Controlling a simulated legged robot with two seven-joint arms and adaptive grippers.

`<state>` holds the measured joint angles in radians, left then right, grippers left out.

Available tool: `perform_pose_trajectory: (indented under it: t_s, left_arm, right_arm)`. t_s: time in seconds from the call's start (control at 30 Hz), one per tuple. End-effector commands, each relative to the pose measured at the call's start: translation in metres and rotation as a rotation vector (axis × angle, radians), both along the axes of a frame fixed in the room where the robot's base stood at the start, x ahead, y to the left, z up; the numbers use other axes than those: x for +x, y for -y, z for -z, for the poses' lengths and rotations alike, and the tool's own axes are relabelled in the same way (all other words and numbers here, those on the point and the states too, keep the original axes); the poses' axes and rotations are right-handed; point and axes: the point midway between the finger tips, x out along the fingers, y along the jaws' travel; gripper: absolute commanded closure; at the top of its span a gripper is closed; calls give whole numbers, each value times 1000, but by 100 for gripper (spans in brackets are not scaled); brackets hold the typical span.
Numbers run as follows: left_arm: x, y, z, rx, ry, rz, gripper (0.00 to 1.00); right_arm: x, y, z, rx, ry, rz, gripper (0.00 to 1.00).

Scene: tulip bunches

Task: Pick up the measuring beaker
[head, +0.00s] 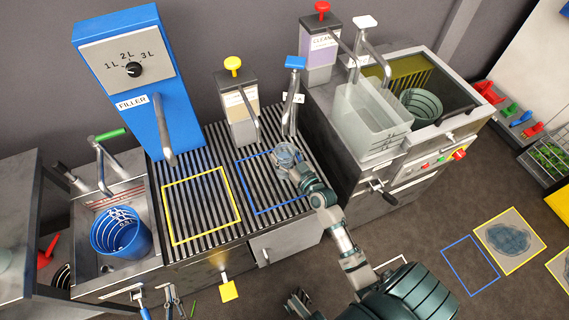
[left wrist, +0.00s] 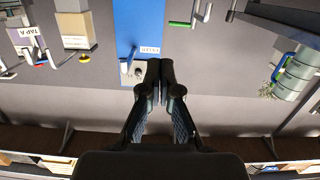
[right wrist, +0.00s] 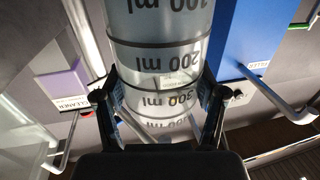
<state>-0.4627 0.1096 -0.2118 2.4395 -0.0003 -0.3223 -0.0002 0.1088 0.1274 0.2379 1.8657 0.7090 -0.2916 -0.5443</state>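The measuring beaker (head: 284,155) is a small clear cup at the blue square on the slatted counter. In the right wrist view the beaker (right wrist: 160,55) appears upside down with dark ml marks, filling the middle. My right gripper (head: 298,172) is at its near side. In the right wrist view its fingers (right wrist: 162,95) are spread on both sides of the beaker; whether they touch it is unclear. My left gripper (head: 298,301) is low at the bottom of the head view. In the left wrist view its fingertips (left wrist: 160,72) are together and empty.
The blue filler (head: 138,85), the yellow-topped dispenser (head: 239,110) and the blue-topped tap (head: 293,90) stand behind the counter. A yellow square (head: 201,205) lies left of the blue one. A sink with a blue bucket (head: 120,238) is left; a clear tub (head: 370,120) is right.

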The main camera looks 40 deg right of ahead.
Motion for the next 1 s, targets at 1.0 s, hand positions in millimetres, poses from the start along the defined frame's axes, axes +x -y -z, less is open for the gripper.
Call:
perform_pose_trajectory:
  t_s: [1.0]
  left_arm:
    - [-28,-15,44,98,-346,-10,100]
  right_arm:
    - [-10,-2,-40,0,2,0,99]
